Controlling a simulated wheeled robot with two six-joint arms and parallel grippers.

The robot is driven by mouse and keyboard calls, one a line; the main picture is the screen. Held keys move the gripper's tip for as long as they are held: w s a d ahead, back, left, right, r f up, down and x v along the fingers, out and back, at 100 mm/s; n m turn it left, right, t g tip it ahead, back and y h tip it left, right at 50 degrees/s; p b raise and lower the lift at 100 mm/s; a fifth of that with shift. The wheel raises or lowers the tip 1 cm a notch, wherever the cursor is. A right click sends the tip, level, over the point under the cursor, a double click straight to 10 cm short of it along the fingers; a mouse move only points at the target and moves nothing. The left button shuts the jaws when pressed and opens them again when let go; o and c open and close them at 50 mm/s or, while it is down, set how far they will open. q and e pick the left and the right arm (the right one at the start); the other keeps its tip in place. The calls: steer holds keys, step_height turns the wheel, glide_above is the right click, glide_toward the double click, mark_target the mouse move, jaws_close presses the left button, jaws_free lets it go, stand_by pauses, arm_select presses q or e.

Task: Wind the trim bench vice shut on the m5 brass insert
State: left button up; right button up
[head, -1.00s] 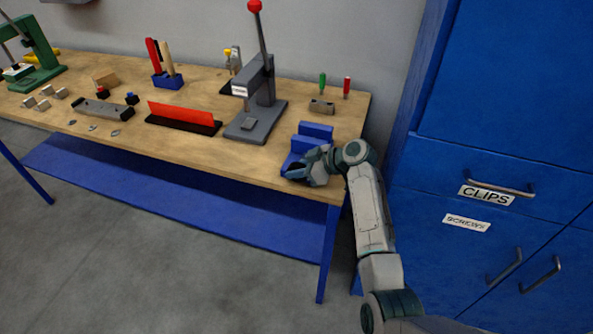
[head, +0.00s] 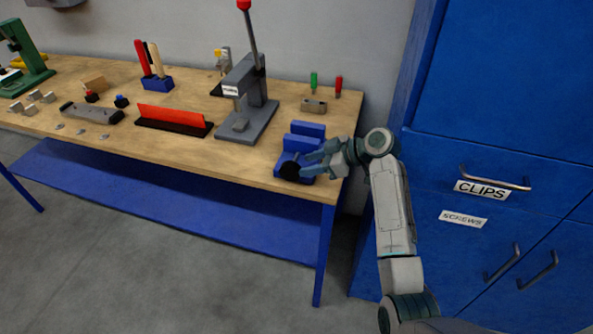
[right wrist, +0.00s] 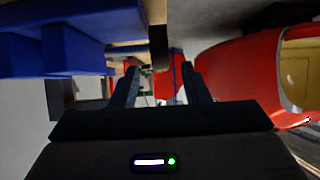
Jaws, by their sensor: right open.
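The blue trim bench vice (head: 303,143) stands at the right front corner of the workbench, with a round black part (head: 289,170) at its front. Its blue body also fills the upper left of the right wrist view (right wrist: 75,50). My right gripper (head: 309,160) is at the right side of the vice's front, close to the black part. Its two fingers are apart with nothing visible between them in the right wrist view (right wrist: 160,85). I cannot make out the brass insert; whether the jaws hold it cannot be told. My left gripper is out of view.
A grey press (head: 246,100) with a red-knobbed lever stands left of the vice. A small grey block (head: 314,105) and two upright tools are behind it. A blue cabinet (head: 470,140) stands to the right. A red rounded shape (right wrist: 240,75) shows in the right wrist view.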

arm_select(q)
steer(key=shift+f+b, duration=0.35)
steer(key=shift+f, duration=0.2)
arm_select(e)
steer(key=v, duration=0.3)
steer(key=shift+s+d+r, duration=0.1)
steer(key=shift+d+r, duration=0.05)
steer(key=shift+d, duration=0.1)
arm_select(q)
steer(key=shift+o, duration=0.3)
